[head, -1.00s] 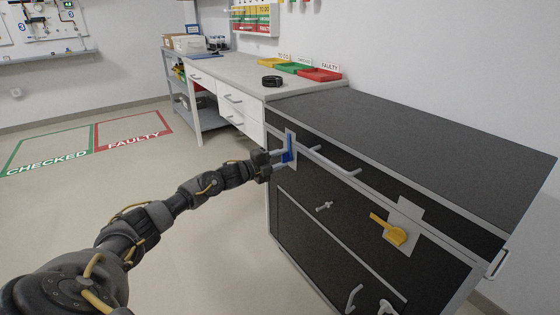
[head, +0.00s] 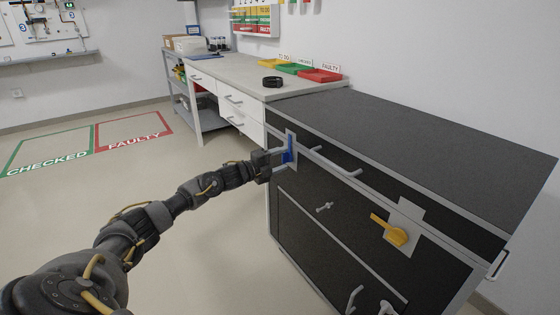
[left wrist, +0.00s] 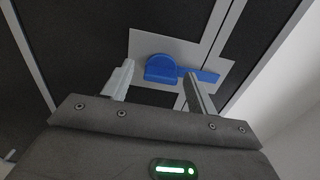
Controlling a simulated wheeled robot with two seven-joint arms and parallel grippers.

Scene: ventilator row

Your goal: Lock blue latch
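The blue latch (head: 287,150) is on a light plate at the left end of the dark cabinet's front. In the left wrist view the blue latch (left wrist: 165,69) shows a rounded hub with its handle reaching to the right across a light seam. My left gripper (head: 279,159) is at the latch. In the left wrist view its two fingers (left wrist: 158,85) are spread apart, one below left of the hub, the other by the handle. Whether a finger touches the handle I cannot tell. My right gripper is not in view.
A yellow latch (head: 393,233) sits on the same cabinet front (head: 330,225), further right. A bar handle (head: 336,163) sticks out close right of the blue latch. A workbench (head: 240,85) with coloured trays stands behind. The floor at left is clear.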

